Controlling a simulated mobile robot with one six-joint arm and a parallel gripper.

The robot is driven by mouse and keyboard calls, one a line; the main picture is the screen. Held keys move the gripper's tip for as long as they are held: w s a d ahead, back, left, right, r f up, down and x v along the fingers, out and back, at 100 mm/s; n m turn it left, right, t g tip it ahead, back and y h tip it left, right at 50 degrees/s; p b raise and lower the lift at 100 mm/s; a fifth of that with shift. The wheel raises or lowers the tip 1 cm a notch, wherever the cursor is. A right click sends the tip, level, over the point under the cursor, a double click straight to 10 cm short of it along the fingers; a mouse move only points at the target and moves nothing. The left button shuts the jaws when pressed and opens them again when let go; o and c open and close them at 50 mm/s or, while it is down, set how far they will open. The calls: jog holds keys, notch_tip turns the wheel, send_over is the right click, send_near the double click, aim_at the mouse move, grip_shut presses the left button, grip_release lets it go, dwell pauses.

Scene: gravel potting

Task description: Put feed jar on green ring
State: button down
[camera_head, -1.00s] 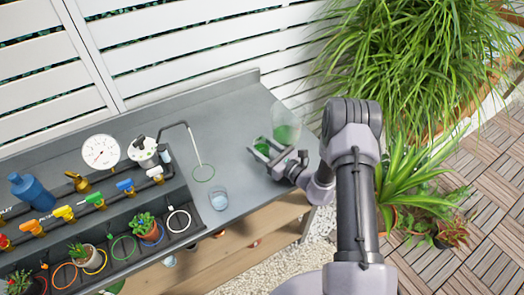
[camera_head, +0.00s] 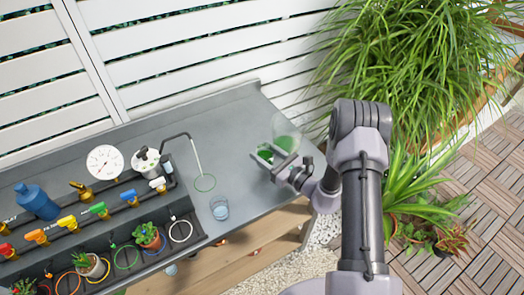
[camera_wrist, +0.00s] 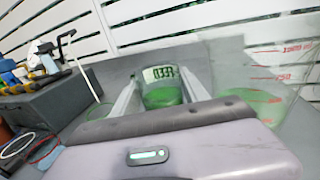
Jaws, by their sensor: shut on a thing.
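A small clear jar with green contents, taken to be the feed jar (camera_wrist: 162,97), sits between the fingers of my gripper (camera_head: 268,155). My gripper is shut on it at the right part of the grey counter. A thin green ring (camera_head: 205,183) lies flat on the counter under a bent spout, left of my gripper. Another green ring (camera_head: 126,251) lies in the dark planter trough, among rings of other colours. My fingers hide part of the jar, and I cannot tell whether it touches the counter.
A large clear beaker with green liquid (camera_head: 287,136) stands close behind my gripper; its red marks show in the wrist view (camera_wrist: 285,80). Bare counter (camera_head: 235,150) lies between.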

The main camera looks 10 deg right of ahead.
jog(key=s+d+p, duration=0.1)
jog(key=s+d, duration=0.1)
jog(key=s, duration=0.4)
jog(key=s+d+r+p, duration=0.1)
jog(key=s+d, duration=0.1)
jog(key=s, duration=0.5)
jog(key=shift+s+d+r, duration=0.2)
jog(key=shift+s+d, duration=0.05)
jog(key=shift+d, duration=0.15)
dwell(0.8)
